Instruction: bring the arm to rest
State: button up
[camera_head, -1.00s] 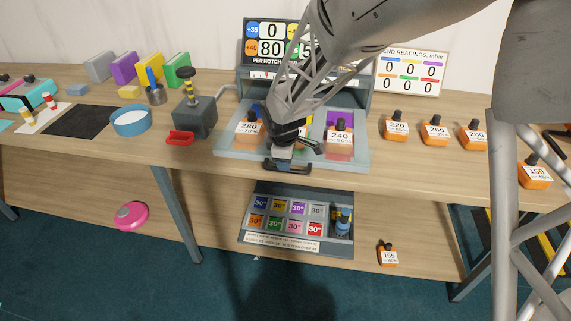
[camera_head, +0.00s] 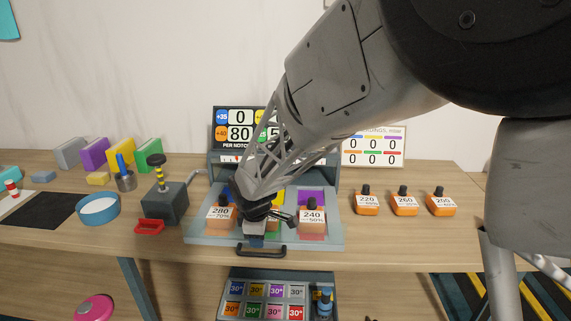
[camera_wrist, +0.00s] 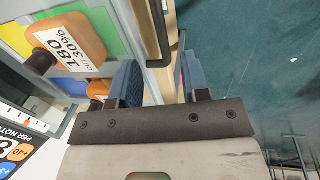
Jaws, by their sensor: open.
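My gripper (camera_head: 256,232) is over the front part of the grey tray (camera_head: 335,236) on the workbench, near the tray's dark handle. In the wrist view my gripper (camera_wrist: 160,85) has its two blue-grey fingers apart, with nothing seen between them. An orange unit marked 280 (camera_head: 219,216) stands on the tray to the left of my gripper, and one marked 240 (camera_head: 312,218) to the right. An orange unit marked 180 (camera_wrist: 72,45) lies close to the fingers in the wrist view. My arm hides part of the tray and the board behind.
Orange units 220 (camera_head: 367,202), 260 (camera_head: 404,203) and another (camera_head: 441,204) stand at right. A grey pump-like block (camera_head: 165,203), red piece (camera_head: 149,228) and blue bowl (camera_head: 99,209) are at left. A lower drawer (camera_head: 229,296) sits below the tray.

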jog(key=s+d+r+m, duration=0.4)
jog(key=s+d+r, duration=0.2)
jog(key=d, duration=0.3)
jog(key=s+d+r+m, duration=0.4)
jog(key=s+d+r, duration=0.15)
jog(key=d, duration=0.35)
jog(key=s+d+r+m, duration=0.2)
jog(key=s+d+m, duration=0.3)
jog(key=s, duration=0.4)
jog(key=s+d+r+m, duration=0.2)
jog(key=s+d+m, duration=0.3)
jog(key=s, duration=0.5)
jog(key=shift+s+d, duration=0.15)
jog(key=shift+d, duration=1)
